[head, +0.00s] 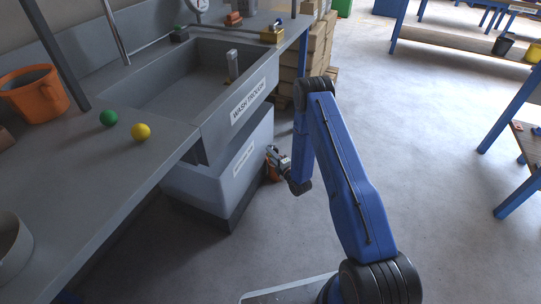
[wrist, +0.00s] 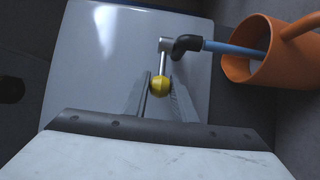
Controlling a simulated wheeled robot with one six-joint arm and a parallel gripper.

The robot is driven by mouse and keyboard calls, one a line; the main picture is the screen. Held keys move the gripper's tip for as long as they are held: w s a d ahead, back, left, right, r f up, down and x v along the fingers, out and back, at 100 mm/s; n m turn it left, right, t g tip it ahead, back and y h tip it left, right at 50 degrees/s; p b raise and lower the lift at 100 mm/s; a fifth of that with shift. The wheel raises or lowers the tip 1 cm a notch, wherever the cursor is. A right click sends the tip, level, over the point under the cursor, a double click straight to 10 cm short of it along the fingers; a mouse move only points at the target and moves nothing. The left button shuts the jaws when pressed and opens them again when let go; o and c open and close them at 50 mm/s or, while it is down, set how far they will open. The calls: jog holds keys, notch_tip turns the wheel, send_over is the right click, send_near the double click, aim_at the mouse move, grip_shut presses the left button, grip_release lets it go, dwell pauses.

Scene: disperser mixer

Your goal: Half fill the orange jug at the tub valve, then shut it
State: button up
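The orange jug (wrist: 275,52) is beside the valve in the wrist view, its mouth toward the black spout (wrist: 186,45). A blue stream (wrist: 232,49) runs from the spout into the jug; the level inside is hidden. The valve's lever (wrist: 163,60) ends in a yellow knob (wrist: 160,86). My gripper (wrist: 160,88) has its fingers close against both sides of the knob and looks shut on it. The valve is on the pale tub (wrist: 115,55), which also shows under the trough in the head view (head: 205,186). There the jug (head: 271,174) is mostly hidden by my gripper (head: 276,160).
The wash trough (head: 240,110) stands above the tub. On the grey bench are another orange vessel (head: 36,95), a green ball (head: 108,118) and a yellow ball (head: 141,131). Boxes (head: 318,52) are stacked behind. The floor to the right is clear up to the blue-legged tables.

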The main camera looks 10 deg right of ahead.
grip_shut()
jog(key=shift+a+h, duration=0.3)
jog(key=shift+w+m+t+h, duration=0.15)
jog(key=shift+m+t+h, duration=0.15)
jog(key=shift+m+h, duration=0.15)
jog(key=o, duration=1)
grip_release()
jog(key=v, duration=1.7)
jog(key=shift+s+a, duration=0.15)
jog(key=shift+s, duration=0.1)
jog(key=shift+c, duration=0.6)
